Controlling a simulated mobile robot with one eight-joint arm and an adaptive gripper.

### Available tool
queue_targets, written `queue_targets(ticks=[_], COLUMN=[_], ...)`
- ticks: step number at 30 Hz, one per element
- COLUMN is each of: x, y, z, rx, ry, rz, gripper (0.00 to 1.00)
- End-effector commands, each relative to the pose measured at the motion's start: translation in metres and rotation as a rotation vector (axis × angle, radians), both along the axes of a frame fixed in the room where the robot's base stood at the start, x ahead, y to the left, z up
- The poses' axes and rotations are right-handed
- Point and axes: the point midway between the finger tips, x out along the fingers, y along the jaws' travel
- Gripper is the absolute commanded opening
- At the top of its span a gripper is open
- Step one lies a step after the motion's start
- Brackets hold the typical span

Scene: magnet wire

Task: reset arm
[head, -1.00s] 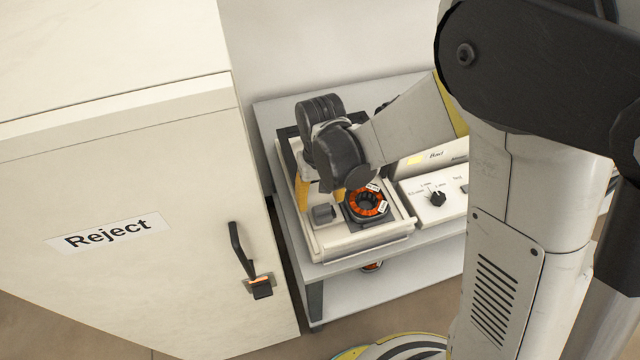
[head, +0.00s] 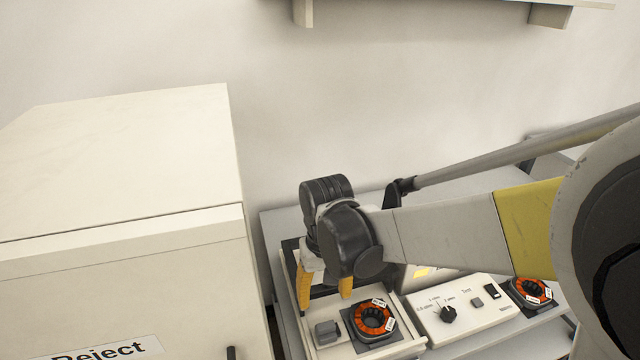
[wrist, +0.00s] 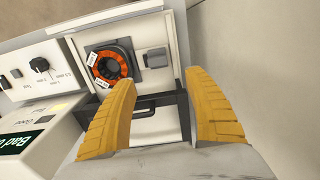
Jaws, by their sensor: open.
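My gripper (head: 325,290) has two yellow-orange fingers, spread apart with nothing between them. It hangs above the left side of a white tray-like test fixture. In the wrist view its fingertips (wrist: 160,82) stand clear of the fixture. An orange-red wound ring coil (head: 374,316) with white tags lies in a dark square seat to the right of the fingers. The coil also shows in the wrist view (wrist: 110,66), apart from the fingers. My arm reaches in from the right and hides part of the bench.
A cream Reject cabinet (head: 125,290) stands close on the left. A test panel (head: 465,310) with a knob is right of the fixture. A second coil (head: 531,291) sits farther right. A lit display (wrist: 22,140) reads "Bad". A wall shelf (head: 440,8) is above.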

Motion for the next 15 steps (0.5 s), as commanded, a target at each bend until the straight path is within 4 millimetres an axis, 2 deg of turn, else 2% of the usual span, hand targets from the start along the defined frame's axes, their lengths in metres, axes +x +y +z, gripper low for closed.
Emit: queue_targets(ticks=[5, 12, 15], x=[-0.004, -0.031, -0.048], y=[-0.018, -0.084, -0.112], z=[0.017, 0.071, 0.086], rx=[0.017, 0.07, 0.083], ry=[-0.044, -0.242, -0.338], rz=[-0.025, -0.122, -0.164], gripper=[0.61, 0.61, 0.61])
